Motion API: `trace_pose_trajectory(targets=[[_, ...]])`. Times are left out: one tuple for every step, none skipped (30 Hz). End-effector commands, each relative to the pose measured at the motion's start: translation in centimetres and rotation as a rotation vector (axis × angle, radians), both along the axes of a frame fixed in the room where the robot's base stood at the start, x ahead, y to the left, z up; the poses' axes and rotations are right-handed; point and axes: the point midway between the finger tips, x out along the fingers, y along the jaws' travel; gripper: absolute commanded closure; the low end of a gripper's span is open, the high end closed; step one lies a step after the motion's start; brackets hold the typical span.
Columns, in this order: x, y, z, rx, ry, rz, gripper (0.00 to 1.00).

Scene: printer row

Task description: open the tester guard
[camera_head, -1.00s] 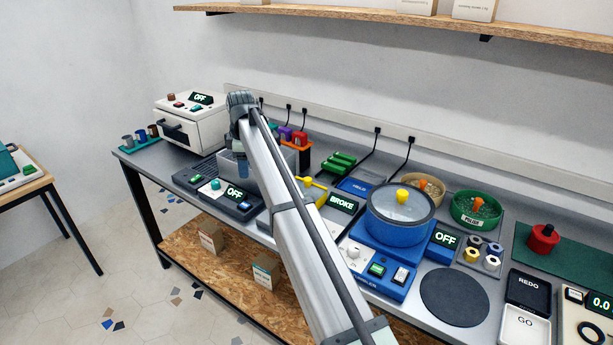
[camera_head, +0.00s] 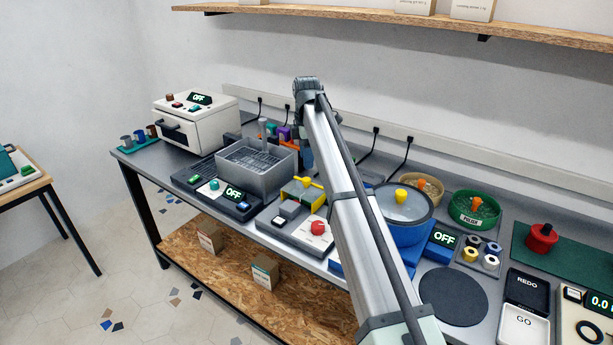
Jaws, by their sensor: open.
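The tester (camera_head: 292,237) is a grey unit on the bench with a red knob (camera_head: 318,228). Its yellow guard (camera_head: 303,189), with a yellow handle bar, sits at its back and looks lowered, though this is hard to tell. My arm crosses in front of the tester's right side and hides its display. My gripper (camera_head: 306,156) hangs from the wrist, above and behind the yellow guard and apart from it. It is open and looks empty; its fingertips are mostly hidden by my forearm.
A grey wire-basket tank (camera_head: 257,170) with an OFF display stands left of the tester. A blue lidded pot unit (camera_head: 400,228) stands to its right, partly behind my arm. Colored pieces (camera_head: 283,133) stand behind the tank. A wooden shelf (camera_head: 400,20) runs along the wall above.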

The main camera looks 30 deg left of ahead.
Motion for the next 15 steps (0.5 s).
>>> trace_pose_trajectory(targets=[[-0.1,-0.1,-1.0,-0.001,0.001,0.000,0.45],[-0.1,-0.1,-1.5,-0.001,0.001,0.000,0.45],[-0.1,-0.1,-2.2,-0.001,0.001,0.000,0.45],[-0.1,-0.1,-2.7,-0.001,0.001,0.000,0.45],[-0.1,-0.1,-3.2,-0.001,0.001,0.000,0.45],[-0.1,-0.1,-3.8,-0.001,0.001,0.000,0.45],[-0.1,-0.1,-4.3,-0.001,0.001,0.000,0.45],[-0.1,-0.1,-4.7,-0.001,0.001,0.000,0.45],[-0.1,0.0,-5.2,0.000,0.000,0.000,0.45],[-0.1,0.0,-5.6,0.000,0.000,0.000,0.45],[-0.1,0.0,-5.9,0.000,0.000,0.000,0.45],[-0.1,0.0,-6.3,-0.001,0.001,0.000,0.45],[-0.1,0.0,-6.5,-0.001,0.001,0.000,0.45],[-0.1,0.0,-6.7,-0.001,0.001,0.000,0.45],[-0.1,0.0,-6.9,0.000,0.000,0.000,0.45]])
